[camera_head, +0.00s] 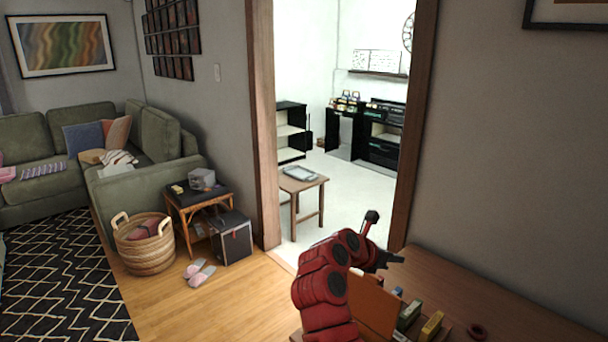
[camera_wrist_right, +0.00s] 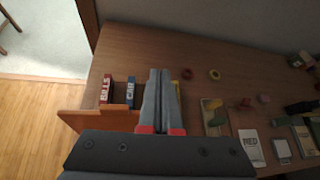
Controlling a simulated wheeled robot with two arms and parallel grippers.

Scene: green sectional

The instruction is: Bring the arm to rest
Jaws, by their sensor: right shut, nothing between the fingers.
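My right arm is red and rises from the bottom of the head view, bent above a wooden table (camera_head: 500,312). Its dark right gripper (camera_head: 398,258) points to the right, above the table's back left part. In the right wrist view the two grey fingers (camera_wrist_right: 161,74) lie together, shut and empty. They appear over the table top (camera_wrist_right: 215,48), with nothing held between them. My left gripper is not in view.
An orange-brown panel (camera_head: 373,305) stands beside upright boxes, including a yellow one (camera_head: 431,326). The wrist view shows a red box (camera_wrist_right: 106,89), a blue box (camera_wrist_right: 130,92) and a white card (camera_wrist_right: 251,147). A doorway opens behind.

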